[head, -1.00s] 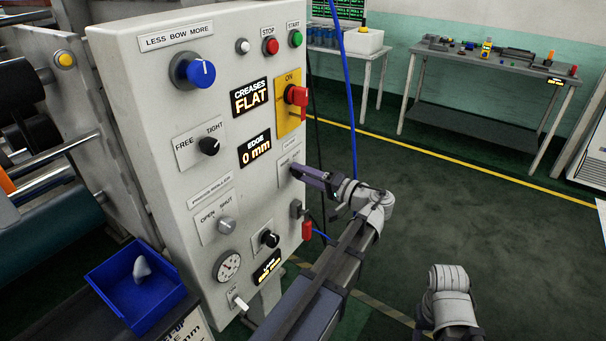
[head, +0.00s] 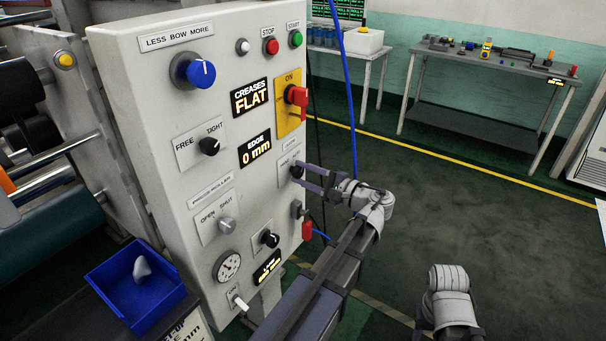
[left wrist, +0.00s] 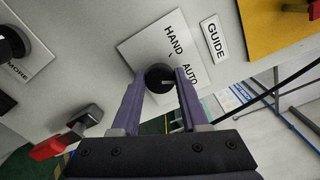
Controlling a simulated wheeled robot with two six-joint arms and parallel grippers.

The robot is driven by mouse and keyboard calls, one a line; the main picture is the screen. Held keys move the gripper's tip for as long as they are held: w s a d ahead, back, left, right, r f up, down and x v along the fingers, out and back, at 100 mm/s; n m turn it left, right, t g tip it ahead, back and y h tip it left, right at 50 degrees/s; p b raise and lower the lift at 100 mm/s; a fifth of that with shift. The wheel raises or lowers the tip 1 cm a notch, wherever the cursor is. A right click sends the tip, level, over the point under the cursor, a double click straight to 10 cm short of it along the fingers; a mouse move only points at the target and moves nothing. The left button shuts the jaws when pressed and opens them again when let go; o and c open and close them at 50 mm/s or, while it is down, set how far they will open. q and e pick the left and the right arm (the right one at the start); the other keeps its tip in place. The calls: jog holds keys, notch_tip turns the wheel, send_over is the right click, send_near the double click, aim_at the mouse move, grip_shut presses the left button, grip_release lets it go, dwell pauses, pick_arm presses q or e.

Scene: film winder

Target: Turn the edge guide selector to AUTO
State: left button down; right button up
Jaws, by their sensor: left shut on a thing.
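The edge guide selector (left wrist: 160,77) is a round black knob on a white plate marked HAND and AUTO, beside a GUIDE label. My left gripper (left wrist: 161,76) has its two purple fingers on either side of the knob, shut on it. A small light mark on the knob's face points to the right in the left wrist view, roughly to the AUTO side. In the head view my left gripper (head: 308,178) reaches the panel's right part, with its fingers one above the other and the dark knob (head: 297,171) between them. My right gripper is out of view.
The grey control panel (head: 150,100) holds other knobs, buttons and displays, with EDGE (head: 255,147) reading 0 mm. A yellow plate with a red switch (head: 296,95) is above the selector. A red-handled part (head: 307,230) is below it. A blue bin (head: 125,305) stands at lower left.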

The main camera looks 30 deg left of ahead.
pick_arm(q)
jog(key=shift+m, duration=0.3)
dwell(0.4)
jog(key=shift+c, duration=2.1)
grip_release()
jog(key=d, duration=0.8)
jog(key=shift+s, duration=0.3)
